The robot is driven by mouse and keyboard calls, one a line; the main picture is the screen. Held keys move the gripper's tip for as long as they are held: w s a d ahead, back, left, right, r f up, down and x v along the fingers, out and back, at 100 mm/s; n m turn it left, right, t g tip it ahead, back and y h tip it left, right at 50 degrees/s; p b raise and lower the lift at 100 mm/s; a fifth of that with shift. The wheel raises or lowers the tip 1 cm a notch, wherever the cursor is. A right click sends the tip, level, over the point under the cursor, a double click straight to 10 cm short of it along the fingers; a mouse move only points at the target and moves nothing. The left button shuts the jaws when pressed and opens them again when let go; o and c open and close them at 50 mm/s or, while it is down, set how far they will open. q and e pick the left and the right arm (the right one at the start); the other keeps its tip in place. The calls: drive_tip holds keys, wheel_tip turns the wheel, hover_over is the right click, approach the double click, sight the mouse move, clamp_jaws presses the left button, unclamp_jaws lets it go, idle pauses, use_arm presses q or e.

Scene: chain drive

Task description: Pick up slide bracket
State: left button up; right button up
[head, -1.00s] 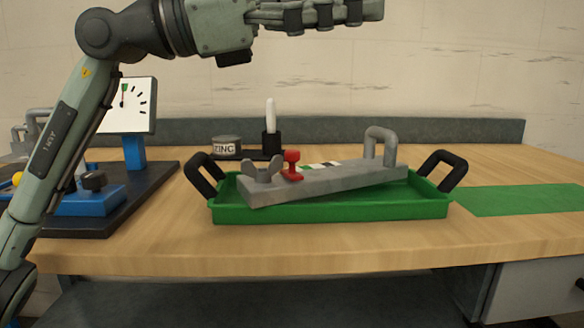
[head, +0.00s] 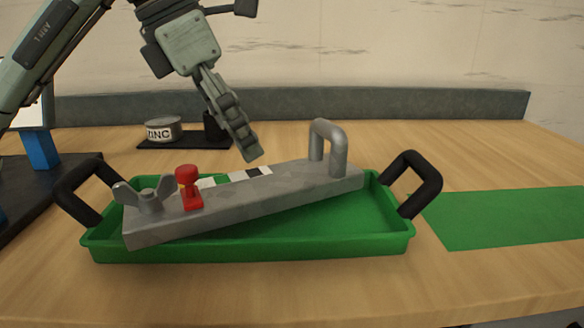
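The slide bracket (head: 265,201) is a long grey bar lying at a slant across the green tray (head: 270,252). It has a grey loop handle (head: 339,152) at its right end, a wing nut (head: 148,198) at its left end and a red knob (head: 190,188) beside it. My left gripper (head: 246,148) points down above and behind the middle of the bar, left of the loop handle. It seems apart from the bar. Its fingers overlap in this view, so their opening is hidden. My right gripper is not in view.
The tray has black handles at its left (head: 79,190) and right (head: 410,184) ends. A zinc tin (head: 163,130) stands on a black base behind. A black board with a blue stand (head: 40,150) is at left. A green mat (head: 510,217) lies clear at right.

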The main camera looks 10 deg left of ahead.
sight(261, 181)
use_arm(q)
drive_tip(key=x, duration=0.4)
drive_tip(key=s+x, duration=0.1)
drive_tip(key=x, duration=0.1)
drive_tip(key=shift+w+f, duration=0.1)
drive_tip(key=shift+f, duration=0.25)
drive_tip(key=shift+w+d+f, duration=0.2)
drive_tip(key=shift+f, duration=0.3)
drive_tip(key=c, duration=1.8)
drive_tip(key=shift+r, duration=0.15)
drive_tip(key=shift+c, duration=0.6)
drive_tip(key=shift+r, duration=0.1)
